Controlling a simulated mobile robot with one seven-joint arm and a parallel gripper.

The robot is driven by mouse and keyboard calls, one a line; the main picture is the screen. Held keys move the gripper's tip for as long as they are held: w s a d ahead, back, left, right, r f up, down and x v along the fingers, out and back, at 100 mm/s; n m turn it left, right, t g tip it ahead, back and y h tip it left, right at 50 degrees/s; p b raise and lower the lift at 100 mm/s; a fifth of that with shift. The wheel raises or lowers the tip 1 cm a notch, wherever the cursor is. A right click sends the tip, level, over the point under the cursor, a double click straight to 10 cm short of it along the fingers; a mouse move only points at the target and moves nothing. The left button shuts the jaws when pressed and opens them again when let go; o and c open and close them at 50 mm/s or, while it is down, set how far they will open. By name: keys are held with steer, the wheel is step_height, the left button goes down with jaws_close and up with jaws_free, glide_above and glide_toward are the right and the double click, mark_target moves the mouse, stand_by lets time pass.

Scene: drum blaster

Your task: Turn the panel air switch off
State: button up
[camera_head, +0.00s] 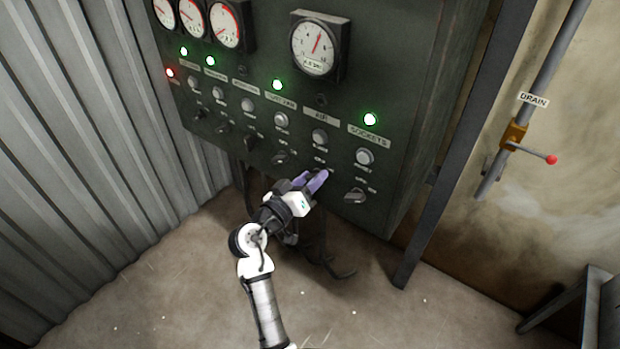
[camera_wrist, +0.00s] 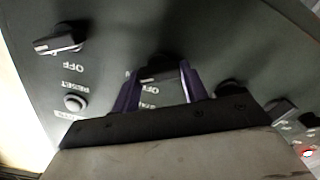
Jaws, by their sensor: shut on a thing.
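The green control panel (camera_head: 400,60) has a row of rotary switches with labels. The AIR label (camera_head: 321,117) has a grey button (camera_head: 319,137) under it and a dark, unlit lamp (camera_head: 321,100) above it. My gripper (camera_head: 322,175) reaches the switch below that button. In the wrist view my purple fingers (camera_wrist: 158,88) stand either side of the dark air switch knob (camera_wrist: 158,70) and are shut on it. The fingers hide most of the knob in the head view, and its exact angle is hard to tell.
A neighbouring switch (camera_head: 281,159) is to the left. Green lamps are lit above the sockets label (camera_head: 370,119) and left of AIR (camera_head: 277,85). Cables (camera_head: 325,262) hang below.

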steer(key=n+p, duration=0.3)
steer(key=n, duration=0.3)
steer(key=shift+n+p, duration=0.3)
steer(key=shift+a+f+n+p, duration=0.15)
steer(key=shift+n+p, duration=1.3)
steer(key=shift+n, duration=0.75)
steer(key=shift+f, duration=0.1)
steer(key=o, duration=1)
steer(key=b+v, duration=0.4)
steer(key=v, duration=0.9)
steer(key=shift+s+a, duration=0.2)
steer(key=shift+s, duration=0.1)
